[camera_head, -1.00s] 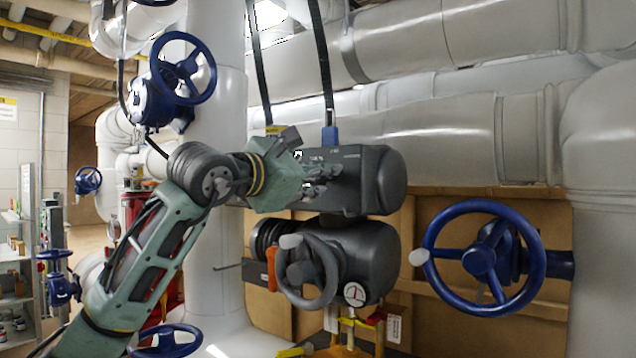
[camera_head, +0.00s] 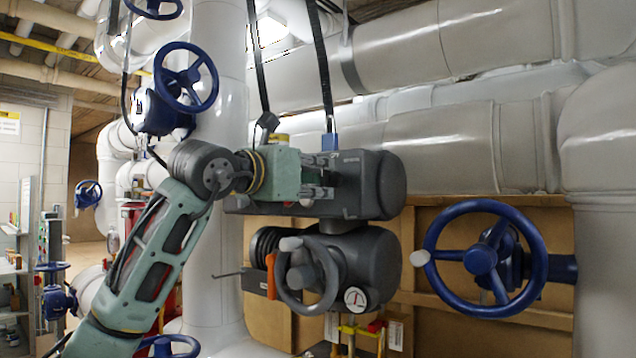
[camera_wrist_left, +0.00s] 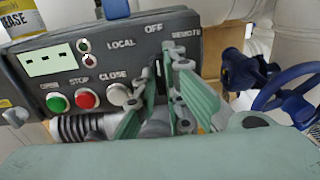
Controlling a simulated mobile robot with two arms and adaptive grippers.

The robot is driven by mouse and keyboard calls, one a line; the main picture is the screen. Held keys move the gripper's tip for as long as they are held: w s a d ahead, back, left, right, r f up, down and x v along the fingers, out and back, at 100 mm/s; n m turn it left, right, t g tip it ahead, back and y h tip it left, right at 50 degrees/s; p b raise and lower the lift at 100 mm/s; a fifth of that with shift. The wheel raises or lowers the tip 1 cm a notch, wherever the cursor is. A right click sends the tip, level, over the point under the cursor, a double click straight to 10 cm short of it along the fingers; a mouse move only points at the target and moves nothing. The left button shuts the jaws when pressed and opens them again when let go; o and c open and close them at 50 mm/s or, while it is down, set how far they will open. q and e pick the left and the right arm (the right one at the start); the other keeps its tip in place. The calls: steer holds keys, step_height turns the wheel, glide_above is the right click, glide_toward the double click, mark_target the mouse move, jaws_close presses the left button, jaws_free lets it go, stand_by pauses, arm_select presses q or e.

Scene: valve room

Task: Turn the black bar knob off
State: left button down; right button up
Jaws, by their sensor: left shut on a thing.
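The black bar knob (camera_wrist_left: 158,72) is on the dark grey control panel (camera_wrist_left: 100,57), just below the word OFF in the left wrist view. Only a thin part of it shows, roughly upright and toward OFF; the rest is hidden by my fingers. My left gripper (camera_wrist_left: 162,82) is at the panel with its fingers on either side of the knob, shut on it. In the head view my left gripper (camera_head: 326,177) is against the face of the grey actuator box (camera_head: 368,183), and the knob is hidden there. My right gripper is not in view.
A green, a red (camera_wrist_left: 88,98) and a grey push button sit left of the knob, beside a small display (camera_wrist_left: 52,62). A grey handwheel (camera_head: 307,276) is below the box. A blue handwheel (camera_head: 482,260) is to the right. Large pipes run behind.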

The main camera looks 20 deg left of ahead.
arm_select(q)
steer(key=shift+r, duration=0.15)
stand_by(0.3)
steer(key=c, duration=1.8)
jaws_free()
steer(key=shift+c, duration=0.2)
steer(key=v, duration=1.2)
